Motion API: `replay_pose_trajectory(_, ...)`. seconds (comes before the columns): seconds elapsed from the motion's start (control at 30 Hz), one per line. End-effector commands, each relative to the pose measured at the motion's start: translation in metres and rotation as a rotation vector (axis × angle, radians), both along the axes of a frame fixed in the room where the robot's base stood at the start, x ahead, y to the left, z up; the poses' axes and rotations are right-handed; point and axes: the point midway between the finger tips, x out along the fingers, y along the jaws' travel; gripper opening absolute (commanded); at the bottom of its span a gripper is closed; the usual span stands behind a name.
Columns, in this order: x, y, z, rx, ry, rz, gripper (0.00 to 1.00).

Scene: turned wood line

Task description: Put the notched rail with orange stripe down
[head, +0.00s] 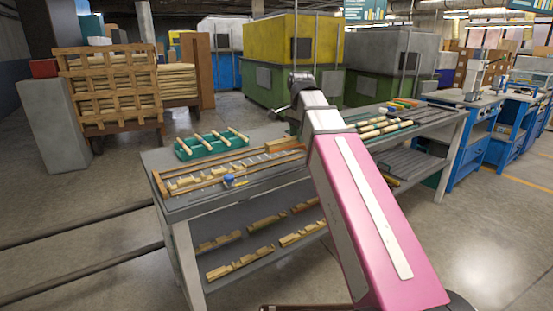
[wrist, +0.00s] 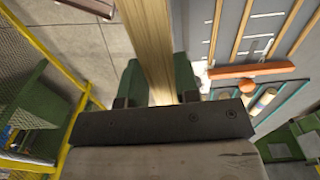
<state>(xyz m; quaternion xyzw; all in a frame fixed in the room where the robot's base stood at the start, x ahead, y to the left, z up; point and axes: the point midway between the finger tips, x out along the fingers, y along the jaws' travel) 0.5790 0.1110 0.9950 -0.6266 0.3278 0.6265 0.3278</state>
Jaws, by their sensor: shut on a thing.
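My gripper (wrist: 157,68) shows in the wrist view with its two green-padded fingers closed on the sides of a long pale wooden rail (wrist: 147,25). The rail runs from between the fingers out past the top edge of the picture. No orange stripe or notch shows on the part in view. The rail appears to be held in the air, with floor and table below. In the head view my arm hides most of the gripper, and I cannot make out the held rail there.
A long grey workbench (head: 180,209) has notched wooden pieces and strips at its left, a green tray (head: 211,148) of dowels behind them, and more rods at right. Its lower shelf holds several notched pieces (head: 240,263). Machines stand behind; open floor lies at the left.

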Motion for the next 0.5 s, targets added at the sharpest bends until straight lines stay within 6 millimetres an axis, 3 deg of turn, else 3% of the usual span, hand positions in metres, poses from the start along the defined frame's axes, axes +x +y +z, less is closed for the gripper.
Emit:
replay_pose_trajectory(0.17,0.018,0.017,-0.01,0.0,0.002,-0.014,0.0)
replay_pose_trajectory(0.5,0.067,0.062,-0.05,0.0,0.002,-0.011,0.0)
